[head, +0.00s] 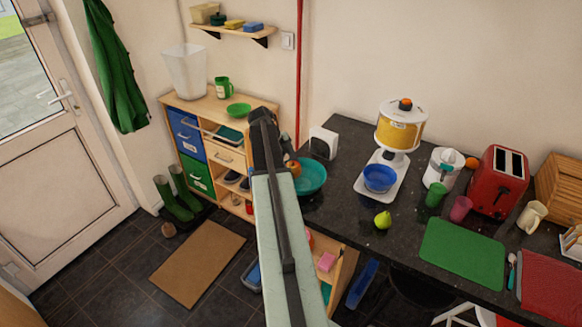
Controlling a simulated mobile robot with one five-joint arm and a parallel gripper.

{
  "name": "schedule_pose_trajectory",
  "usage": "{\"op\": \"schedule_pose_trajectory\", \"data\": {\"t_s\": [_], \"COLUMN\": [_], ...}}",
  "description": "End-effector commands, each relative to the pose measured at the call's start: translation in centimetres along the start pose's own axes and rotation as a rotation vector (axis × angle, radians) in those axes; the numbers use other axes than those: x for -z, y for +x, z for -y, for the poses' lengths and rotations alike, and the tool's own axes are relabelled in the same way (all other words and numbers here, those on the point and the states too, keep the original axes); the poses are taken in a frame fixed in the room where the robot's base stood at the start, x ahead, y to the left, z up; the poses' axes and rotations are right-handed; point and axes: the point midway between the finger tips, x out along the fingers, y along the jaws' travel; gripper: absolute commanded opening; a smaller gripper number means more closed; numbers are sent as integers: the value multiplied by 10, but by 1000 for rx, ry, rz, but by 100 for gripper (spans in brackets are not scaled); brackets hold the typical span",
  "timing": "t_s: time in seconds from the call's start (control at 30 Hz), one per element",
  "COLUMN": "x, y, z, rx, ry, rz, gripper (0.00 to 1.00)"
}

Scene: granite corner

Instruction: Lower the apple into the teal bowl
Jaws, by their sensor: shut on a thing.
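The apple (294,169), red and yellow, shows at the far end of my arm, just right of my gripper (285,160). My gripper is shut on it; the arm hides much of the jaws. The teal bowl (314,178) stands on the dark granite counter near its left end. In the picture the apple overlaps the bowl's left side. I cannot tell how high the apple is over the bowl, or whether they touch. My arm hides the left edge of the bowl.
A white box-like item (324,143) stands behind the bowl. A blue bowl (379,178) sits on a white scale-like base under a yellow dispenser (400,128).

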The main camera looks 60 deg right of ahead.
Motion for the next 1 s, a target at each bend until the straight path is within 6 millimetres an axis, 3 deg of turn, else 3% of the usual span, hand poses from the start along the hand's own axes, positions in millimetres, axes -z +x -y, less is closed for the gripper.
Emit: {"op": "schedule_pose_trajectory", "data": {"t_s": [0.77, 0.8, 0.9, 1.0], "x": [-3, -3, -3, -3], "y": [8, 8, 8, 8], "z": [-2, -2, -2, -2], "rx": [0, 0, 0, 0], "ry": [0, 0, 0, 0], "rz": [0, 0, 0, 0], "gripper": [13, 60, 82, 82]}}
